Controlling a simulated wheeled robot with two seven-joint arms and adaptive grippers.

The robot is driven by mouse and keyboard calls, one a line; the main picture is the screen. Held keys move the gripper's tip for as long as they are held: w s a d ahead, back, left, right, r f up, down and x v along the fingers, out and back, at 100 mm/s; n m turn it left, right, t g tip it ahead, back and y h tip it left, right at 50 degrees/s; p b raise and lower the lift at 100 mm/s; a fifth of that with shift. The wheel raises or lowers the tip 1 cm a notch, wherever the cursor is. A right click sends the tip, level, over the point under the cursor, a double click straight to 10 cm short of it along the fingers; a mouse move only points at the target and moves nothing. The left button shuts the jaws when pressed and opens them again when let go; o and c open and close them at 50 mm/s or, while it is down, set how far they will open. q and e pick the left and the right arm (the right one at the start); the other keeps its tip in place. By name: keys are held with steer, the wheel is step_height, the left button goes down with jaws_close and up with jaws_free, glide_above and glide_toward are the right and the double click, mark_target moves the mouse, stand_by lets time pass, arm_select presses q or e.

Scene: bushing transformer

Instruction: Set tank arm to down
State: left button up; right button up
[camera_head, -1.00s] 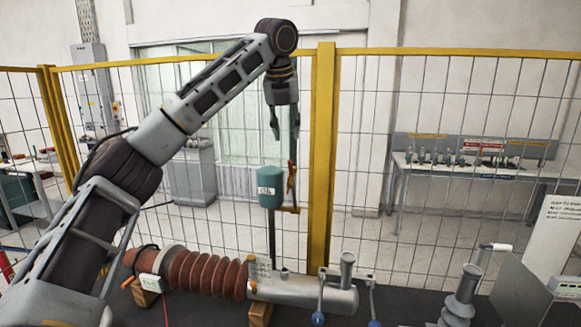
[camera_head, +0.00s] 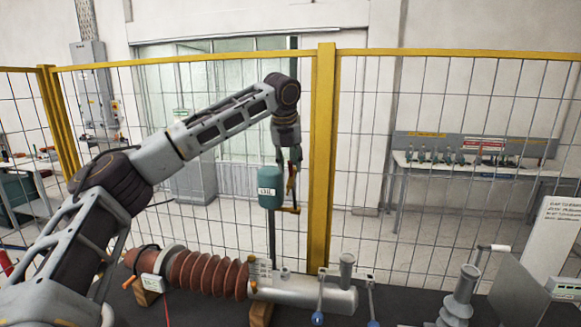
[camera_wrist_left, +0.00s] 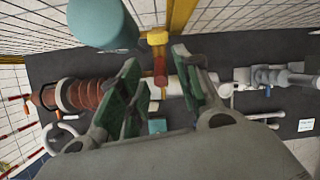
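The teal tank (camera_head: 270,188) with a white label stands on a thin post behind the bushing, and shows at the top of the left wrist view (camera_wrist_left: 103,22). Its arm (camera_head: 291,184), a thin red and orange lever, points up beside the tank's right side. In the left wrist view the arm (camera_wrist_left: 159,68) appears between the fingers, with a yellow end. My left gripper (camera_head: 288,160) hangs down at the arm's upper end. Its green-padded fingers (camera_wrist_left: 158,90) are apart; I cannot tell whether either touches the arm. My right gripper is not in view.
A brown ribbed bushing (camera_head: 208,274) with a grey metal sleeve (camera_head: 305,291) lies below on the dark table. A yellow fence post (camera_head: 321,150) stands close to the right of the tank. A grey stepped insulator (camera_head: 461,297) stands at the right.

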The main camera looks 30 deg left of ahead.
arm_select(q)
steer(key=shift+x, duration=1.25)
steer(key=shift+c, duration=0.4)
steer(key=shift+w, duration=0.1)
jaws_close()
